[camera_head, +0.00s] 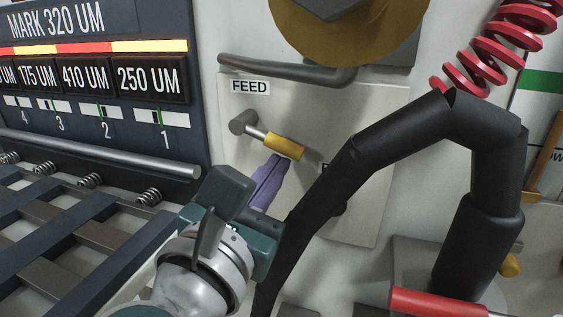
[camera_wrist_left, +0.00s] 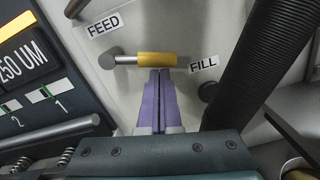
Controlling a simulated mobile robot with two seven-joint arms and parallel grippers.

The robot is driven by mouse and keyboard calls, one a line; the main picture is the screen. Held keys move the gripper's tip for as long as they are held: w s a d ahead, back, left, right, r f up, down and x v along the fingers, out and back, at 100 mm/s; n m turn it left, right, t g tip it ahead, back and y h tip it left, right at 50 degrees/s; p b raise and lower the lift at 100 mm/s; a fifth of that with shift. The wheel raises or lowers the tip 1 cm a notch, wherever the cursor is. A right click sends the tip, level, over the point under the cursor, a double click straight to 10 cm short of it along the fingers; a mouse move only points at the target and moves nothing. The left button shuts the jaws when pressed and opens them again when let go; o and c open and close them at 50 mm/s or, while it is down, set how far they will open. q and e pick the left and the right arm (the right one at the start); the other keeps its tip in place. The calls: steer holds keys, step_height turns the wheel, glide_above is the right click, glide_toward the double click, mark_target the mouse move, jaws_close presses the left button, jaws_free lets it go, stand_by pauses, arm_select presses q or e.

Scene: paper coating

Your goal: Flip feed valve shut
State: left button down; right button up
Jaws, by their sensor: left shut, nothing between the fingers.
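The feed valve lever has a yellow grip (camera_head: 284,146) on a short metal rod from a dark round pivot, just below the FEED label (camera_head: 250,87). In the head view it points right and slightly down. In the left wrist view the yellow grip (camera_wrist_left: 157,59) lies level, to the right of its pivot. My left gripper (camera_head: 278,162) has purple fingers, shut with nothing between them. Its fingertips (camera_wrist_left: 159,72) are right at the lower edge of the yellow grip; I cannot tell if they touch it. My right gripper is not in view.
A black ribbed hose (camera_head: 400,145) arches close to the right of my left gripper. A FILL label (camera_wrist_left: 203,64) sits above a dark knob. A dark panel with thickness readings (camera_head: 95,80) stands left. A grey pipe (camera_head: 290,70) runs above the lever.

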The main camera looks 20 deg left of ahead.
arm_select(q)
steer(key=shift+d+r+n, duration=0.3)
steer(key=shift+r+n, duration=0.35)
steer(key=shift+n, duration=0.35)
steer(key=shift+d+r+p, duration=0.1)
steer(key=shift+r+p, duration=0.15)
steer(key=shift+p, duration=0.05)
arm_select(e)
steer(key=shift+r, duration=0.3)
